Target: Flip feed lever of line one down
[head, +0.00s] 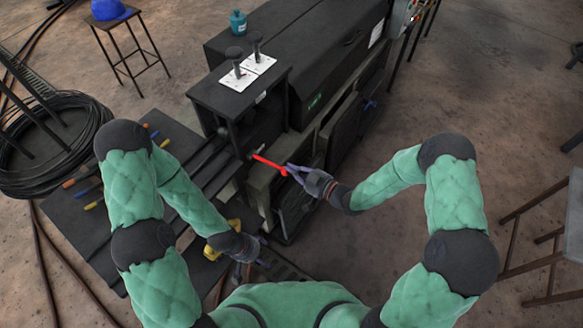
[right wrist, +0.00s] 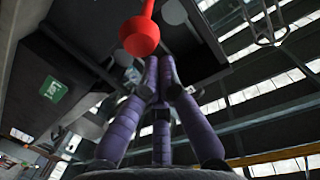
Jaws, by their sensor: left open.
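A red lever (head: 265,162) with a round knob sticks out from the front of the dark machine. Its red ball (right wrist: 140,36) is large at the top of the right wrist view, just beyond my fingertips. My right gripper (head: 289,168) is right beside the knob. Its purple fingers (right wrist: 158,72) converge with the tips close together and nothing visible between them; whether they touch the knob I cannot tell. My left gripper (head: 252,272) is low, open, near the machine's base. Two black-knobbed levers (head: 236,60) (head: 256,46) stand upright on white plates. I cannot read line labels.
The machine housing (head: 310,40) runs toward the back, with a green sign (right wrist: 55,87) on it. A dark bench (head: 85,220) with coloured-handled tools and a cable coil (head: 45,150) are at left. A stool (head: 125,40) with a blue helmet stands behind.

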